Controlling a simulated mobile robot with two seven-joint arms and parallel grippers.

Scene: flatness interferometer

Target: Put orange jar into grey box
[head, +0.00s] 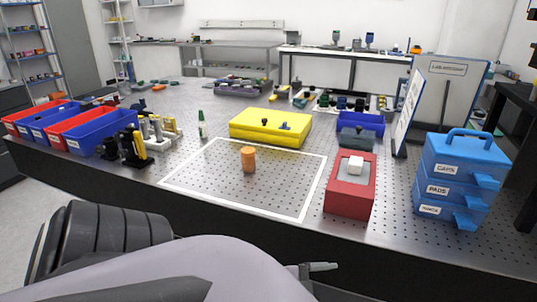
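The orange jar (248,160) stands upright inside the white-outlined area of the perforated metal table. No plainly grey box is clear to me; a small slate blue-grey box (357,138) sits behind the red block, in front of a blue bin. My arm crosses the bottom edge from the left. A small grey tip (322,267) at its right end may be part of my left gripper, below and to the right of the jar and apart from it; its opening is hidden. My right gripper is not seen.
A yellow case (270,127) lies behind the jar. A red block (351,187) with a white cube on top and blue stacked drawers (458,180) stand at the right. Red and blue bins (103,136) line the left. The outlined area around the jar is clear.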

